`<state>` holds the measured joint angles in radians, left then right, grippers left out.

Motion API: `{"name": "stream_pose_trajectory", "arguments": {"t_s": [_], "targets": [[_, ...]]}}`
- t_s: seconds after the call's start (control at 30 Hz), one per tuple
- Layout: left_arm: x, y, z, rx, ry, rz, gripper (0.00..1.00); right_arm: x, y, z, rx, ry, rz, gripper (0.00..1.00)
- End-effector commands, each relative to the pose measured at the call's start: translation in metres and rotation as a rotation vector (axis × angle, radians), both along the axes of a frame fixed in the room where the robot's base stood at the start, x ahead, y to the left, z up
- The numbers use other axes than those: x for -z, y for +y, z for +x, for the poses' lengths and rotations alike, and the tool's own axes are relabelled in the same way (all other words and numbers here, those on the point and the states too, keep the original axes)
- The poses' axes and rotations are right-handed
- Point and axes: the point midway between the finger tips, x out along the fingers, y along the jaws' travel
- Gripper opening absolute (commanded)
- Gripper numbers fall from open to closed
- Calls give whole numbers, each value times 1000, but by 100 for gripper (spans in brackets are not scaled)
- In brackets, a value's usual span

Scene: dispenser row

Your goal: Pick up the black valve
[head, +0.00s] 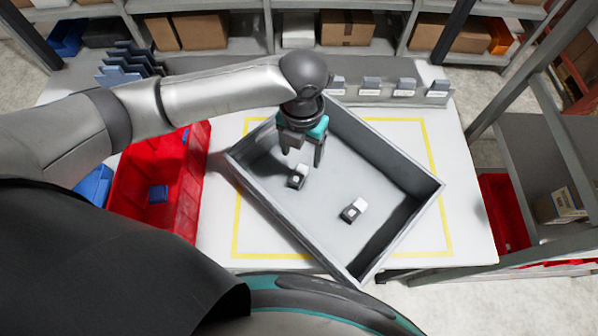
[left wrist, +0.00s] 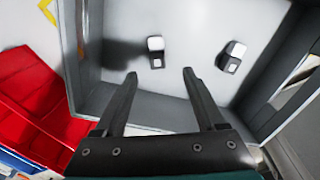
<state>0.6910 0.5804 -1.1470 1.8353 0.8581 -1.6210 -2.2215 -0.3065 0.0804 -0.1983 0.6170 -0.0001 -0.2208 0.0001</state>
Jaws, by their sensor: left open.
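Two small black-and-white parts lie apart on the floor of a grey open box (head: 405,150). One part (head: 297,177) is near the box's left side, and the other part (head: 353,210) is nearer the middle. I cannot tell which is the black valve. My left gripper (head: 303,158) is open and empty, pointing down above the box near the first part. In the left wrist view my open fingers (left wrist: 158,73) point towards the two parts, one whiter (left wrist: 156,50) and one darker (left wrist: 232,56). Both lie beyond the fingertips. My right gripper is not in view.
A red bin (head: 190,205) with a blue item (head: 158,193) stands to the left. Shelves with cardboard boxes (head: 347,28) line the back. The box walls surround the parts.

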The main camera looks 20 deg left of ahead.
Motion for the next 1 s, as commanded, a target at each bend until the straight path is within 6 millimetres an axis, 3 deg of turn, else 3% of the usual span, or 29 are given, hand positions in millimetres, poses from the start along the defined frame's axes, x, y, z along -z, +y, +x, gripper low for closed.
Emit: {"name": "stream_pose_trajectory", "arguments": {"t_s": [0.03,0.2,0.47,0.7,1.0], "targets": [[13,0,-1,-1,4,2,72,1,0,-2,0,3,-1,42],[41,0,0,-1,1,0,72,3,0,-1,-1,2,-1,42],[59,2,-1,-1,1,0,72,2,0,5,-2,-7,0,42],[93,6,-3,0,0,0,72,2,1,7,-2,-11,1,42],[104,6,-3,2,-2,0,72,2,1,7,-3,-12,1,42]]}}
